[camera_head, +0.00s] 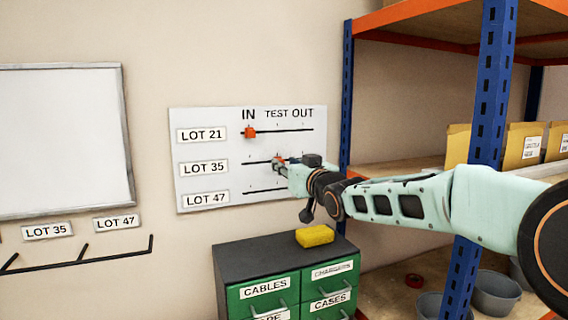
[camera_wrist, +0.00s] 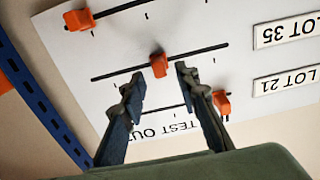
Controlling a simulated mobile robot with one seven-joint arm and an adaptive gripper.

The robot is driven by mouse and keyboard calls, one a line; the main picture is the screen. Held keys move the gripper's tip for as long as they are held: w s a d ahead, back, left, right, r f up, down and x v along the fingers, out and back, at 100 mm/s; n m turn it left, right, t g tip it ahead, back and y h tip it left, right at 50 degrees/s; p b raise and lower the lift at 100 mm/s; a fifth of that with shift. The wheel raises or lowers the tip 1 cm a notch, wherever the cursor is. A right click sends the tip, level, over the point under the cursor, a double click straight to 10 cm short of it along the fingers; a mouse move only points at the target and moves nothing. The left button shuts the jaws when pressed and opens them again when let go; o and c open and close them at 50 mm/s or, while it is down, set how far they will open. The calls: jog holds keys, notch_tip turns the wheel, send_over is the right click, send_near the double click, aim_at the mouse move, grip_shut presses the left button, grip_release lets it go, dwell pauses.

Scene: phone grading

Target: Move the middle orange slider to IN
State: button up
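The white slider panel (camera_head: 225,118) hangs on the wall with rows LOT 21, LOT 35 and LOT 47 and marks IN, TEST, OUT. The middle orange slider (camera_head: 278,162) is on the LOT 35 track, about under TEST. In the wrist view, which is turned upside down, the middle slider (camera_wrist: 158,65) shows between my fingertips. My gripper (camera_wrist: 158,82) is open, one finger on either side of it; contact cannot be told. In the head view my gripper (camera_head: 282,168) partly covers the slider.
The LOT 21 slider (camera_head: 250,133) is at IN. The LOT 47 slider (camera_wrist: 79,19) is at the OUT end. A blue shelf post (camera_head: 346,100) stands right of the panel. A yellow block (camera_head: 315,236) lies on the cabinet (camera_head: 250,255) below. The LOT 35 track toward IN looks clear.

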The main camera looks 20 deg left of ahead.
jog(key=shift+x, duration=0.95)
jog(key=shift+c, duration=0.4)
grip_shut()
